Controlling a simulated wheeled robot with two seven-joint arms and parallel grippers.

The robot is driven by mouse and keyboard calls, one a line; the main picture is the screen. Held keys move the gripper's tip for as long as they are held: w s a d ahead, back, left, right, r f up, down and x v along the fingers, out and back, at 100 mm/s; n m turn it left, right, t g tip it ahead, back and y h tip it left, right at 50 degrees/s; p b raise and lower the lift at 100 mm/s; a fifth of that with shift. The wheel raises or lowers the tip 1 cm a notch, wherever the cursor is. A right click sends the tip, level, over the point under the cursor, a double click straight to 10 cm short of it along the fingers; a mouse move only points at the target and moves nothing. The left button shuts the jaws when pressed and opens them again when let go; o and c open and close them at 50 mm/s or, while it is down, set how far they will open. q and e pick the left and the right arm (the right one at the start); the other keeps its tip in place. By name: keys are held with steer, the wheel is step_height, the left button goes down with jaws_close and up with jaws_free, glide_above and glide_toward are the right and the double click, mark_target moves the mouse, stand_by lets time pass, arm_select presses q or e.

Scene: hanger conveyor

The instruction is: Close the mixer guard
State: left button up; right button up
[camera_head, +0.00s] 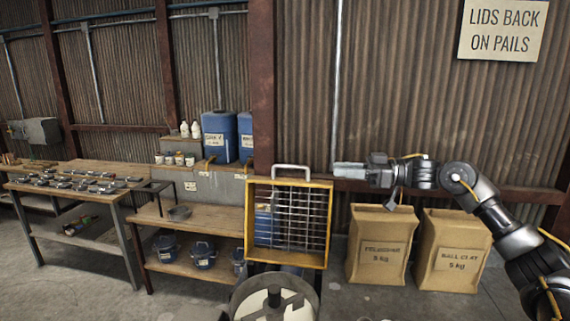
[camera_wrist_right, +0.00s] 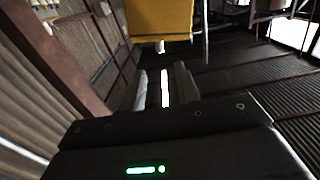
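The mixer guard (camera_head: 288,222) is a yellow frame with grey bars. It stands upright, raised above the round grey mixer drum (camera_head: 274,299) at the bottom of the head view. A pale bar handle (camera_head: 291,169) is on its top edge. My right gripper (camera_head: 345,170) is to the right of the handle, at about its height, apart from it in the picture. My left gripper is not in view.
Two tan sacks (camera_head: 381,244) stand on the floor right of the guard. A wooden shelf (camera_head: 195,217) with blue pails is to its left, and a workbench (camera_head: 66,183) with tools is farther left. A corrugated wall (camera_head: 420,90) closes the back.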

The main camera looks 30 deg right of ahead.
mark_target(303, 167)
steer(key=p+x, duration=0.6)
steer(key=x, duration=0.4)
steer(key=shift+r, duration=0.1)
steer(key=shift+w+a, duration=0.2)
steer(key=shift+a, duration=0.05)
jaws_close()
